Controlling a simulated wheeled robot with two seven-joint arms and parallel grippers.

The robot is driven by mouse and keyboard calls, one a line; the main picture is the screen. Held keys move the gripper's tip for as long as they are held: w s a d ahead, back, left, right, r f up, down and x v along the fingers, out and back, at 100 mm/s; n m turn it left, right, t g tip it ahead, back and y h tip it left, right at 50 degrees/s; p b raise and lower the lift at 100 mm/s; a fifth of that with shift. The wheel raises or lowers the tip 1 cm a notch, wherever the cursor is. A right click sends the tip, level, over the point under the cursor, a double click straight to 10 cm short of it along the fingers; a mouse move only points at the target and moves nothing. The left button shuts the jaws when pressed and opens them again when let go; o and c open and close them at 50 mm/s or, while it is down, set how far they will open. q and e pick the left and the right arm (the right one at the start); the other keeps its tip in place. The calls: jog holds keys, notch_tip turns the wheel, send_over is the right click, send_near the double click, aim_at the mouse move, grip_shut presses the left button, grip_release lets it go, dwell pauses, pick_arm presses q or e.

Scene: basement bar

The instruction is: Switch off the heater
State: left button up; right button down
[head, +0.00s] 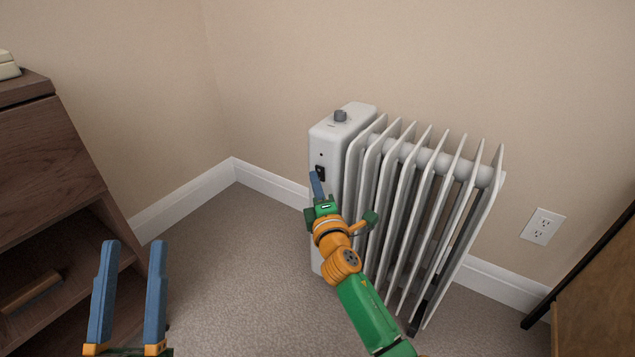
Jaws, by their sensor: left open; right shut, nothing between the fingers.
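A white oil-filled heater (330,137) stands on the carpet against the back wall, its fins running to the right. A black switch (320,173) is on the front face of the box. My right gripper (315,175) is shut and empty, its blue fingertips at the switch's lower left edge in the picture; I cannot tell whether they touch it. The fingers hide part of the box face below the switch. My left gripper (134,245) is open and empty at the lower left, away from the heater.
A dark wooden cabinet (45,170) with an open lower shelf stands at the left, near my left gripper. A wall outlet (542,226) is right of the heater. A brown wooden piece (597,290) is at the right edge. Carpet (228,240) left of the heater is clear.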

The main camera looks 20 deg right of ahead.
pick_arm(q)
jog(key=shift+s+r, duration=0.2)
pick_arm(e)
jog(key=shift+w+d, duration=0.25)
jog(key=shift+d, duration=0.05)
